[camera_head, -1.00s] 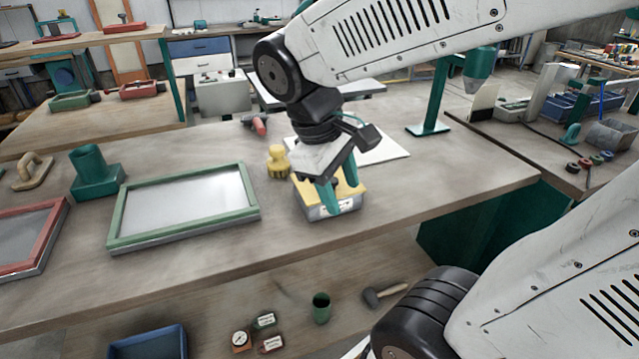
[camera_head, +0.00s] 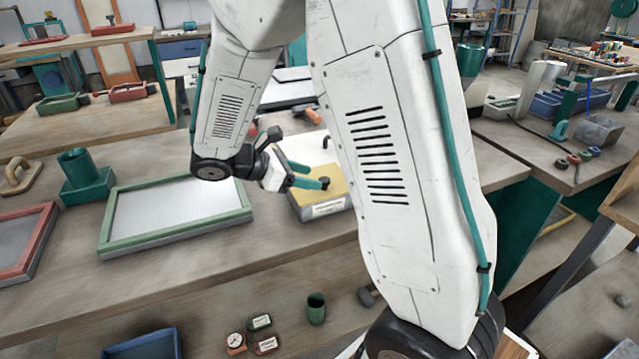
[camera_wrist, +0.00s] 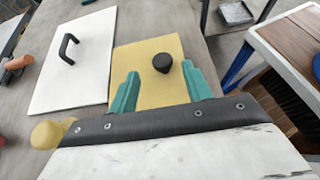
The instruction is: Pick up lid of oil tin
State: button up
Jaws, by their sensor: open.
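The oil tin (camera_head: 322,209) is a low grey box with a white label, standing on the workbench. Its lid (camera_head: 338,176) is flat and yellow with a black round knob (camera_head: 325,184); it lies on the tin. In the wrist view the lid (camera_wrist: 150,100) fills the middle, with the knob (camera_wrist: 163,63) at the tips of the teal fingers. My gripper (camera_head: 314,177) comes in from the left, tilted low over the lid. In the wrist view my gripper (camera_wrist: 160,75) is open, its fingers apart on either side of the knob's line. I cannot tell whether they touch it.
A white panel (camera_wrist: 85,70) with a black handle lies beside the tin. A yellow knobbed object (camera_wrist: 48,133) sits close to my gripper's left side. A green-framed screen (camera_head: 175,212) lies left on the bench. My own arm hides the bench to the right.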

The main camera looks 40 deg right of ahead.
aim_at(325, 179)
jog(key=x, duration=0.5)
jog(key=shift+s+d, duration=0.15)
jog(key=shift+s, duration=0.1)
jog(key=c, duration=1)
jog(key=shift+r, duration=0.1)
